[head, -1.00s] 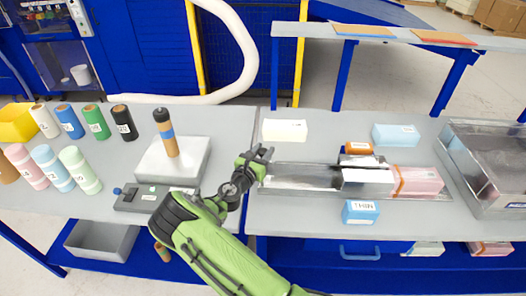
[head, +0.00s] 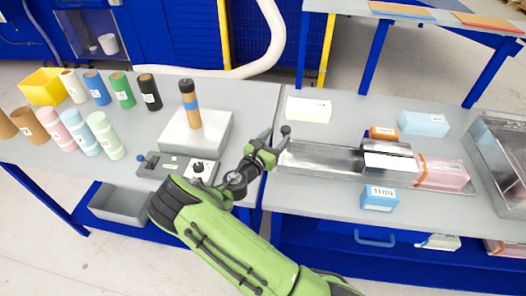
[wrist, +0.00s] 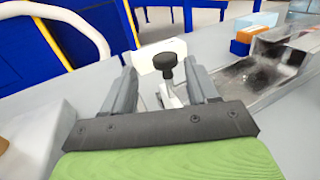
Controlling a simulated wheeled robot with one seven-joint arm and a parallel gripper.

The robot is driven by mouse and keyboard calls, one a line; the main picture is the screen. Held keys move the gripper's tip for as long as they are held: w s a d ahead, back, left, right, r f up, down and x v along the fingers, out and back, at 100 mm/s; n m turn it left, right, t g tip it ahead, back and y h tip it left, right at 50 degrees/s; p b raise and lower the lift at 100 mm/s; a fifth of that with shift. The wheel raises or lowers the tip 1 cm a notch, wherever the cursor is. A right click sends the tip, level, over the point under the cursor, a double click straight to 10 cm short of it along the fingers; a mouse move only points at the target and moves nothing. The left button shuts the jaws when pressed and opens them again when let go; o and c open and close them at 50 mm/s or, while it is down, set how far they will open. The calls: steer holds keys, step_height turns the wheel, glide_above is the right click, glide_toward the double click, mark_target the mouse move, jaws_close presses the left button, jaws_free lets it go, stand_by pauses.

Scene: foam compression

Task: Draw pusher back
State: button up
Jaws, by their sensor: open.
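The pusher's black knob (wrist: 167,62) stands on a pale metal stem between my fingers in the wrist view, with space on both sides. In the head view, a dark knob (head: 286,130) shows at my fingertips. My gripper (wrist: 161,72) is open around it; contact cannot be told. In the head view, my gripper (head: 270,145) is at the left end of a long metal trough (head: 320,157). A metal-and-white sleeve (head: 388,160) sits across the trough. Pink foam (head: 442,172) with an orange band lies right of it.
A blue block (head: 380,198) lies in front of the trough; cream (head: 308,109), orange (head: 384,133) and pale blue (head: 424,123) blocks lie behind. A pale block with a banded cylinder (head: 190,108) stands left of my gripper. A metal tray (head: 492,150) is at right.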

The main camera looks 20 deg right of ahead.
steer(key=v, duration=1)
steer(key=s+d+r+m+g+y, duration=0.1)
steer(key=s+d+m+g+y, duration=0.3)
steer(key=m, duration=0.4)
steer(key=s+d+r+m+g+y, duration=0.1)
steer(key=s+r+m+g+y, duration=0.2)
steer(key=s+m, duration=0.4)
steer(key=s+a+r+m+t+y, duration=0.1)
steer(key=s+a+r+m+y, duration=0.2)
steer(key=s+r+m, duration=0.2)
steer(key=s+a+r+m+y, duration=0.4)
steer(key=s+r+m, duration=0.1)
steer(key=s, duration=0.6)
steer(key=shift+s+a+r+t, duration=0.2)
steer(key=shift+a+r+t, duration=0.15)
steer(key=shift+r, duration=0.3)
